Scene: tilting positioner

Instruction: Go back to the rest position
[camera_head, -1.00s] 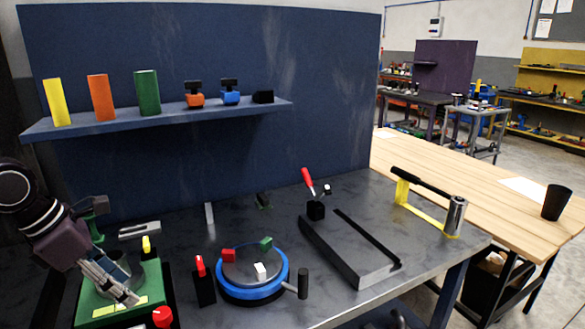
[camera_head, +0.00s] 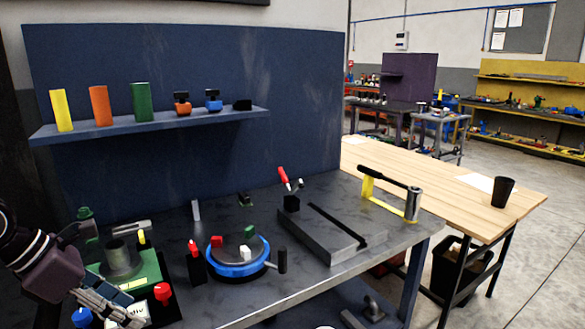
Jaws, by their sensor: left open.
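My left gripper (camera_head: 112,305) is at the lower left, in front of the green-based fixture (camera_head: 158,288) with a grey cylinder (camera_head: 121,258) on it. The gripper is open, and I see nothing between its fingers. The blue round positioner (camera_head: 238,268) stands right of it, with red, green and white blocks on its disc and a dark handle at its right. My right gripper is not in view.
A dark metal bench (camera_head: 300,290) carries a long grey rail block (camera_head: 325,238), a red-handled clamp (camera_head: 284,180) and a yellow-framed tool (camera_head: 385,200). A blue shelf (camera_head: 150,126) holds coloured cylinders.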

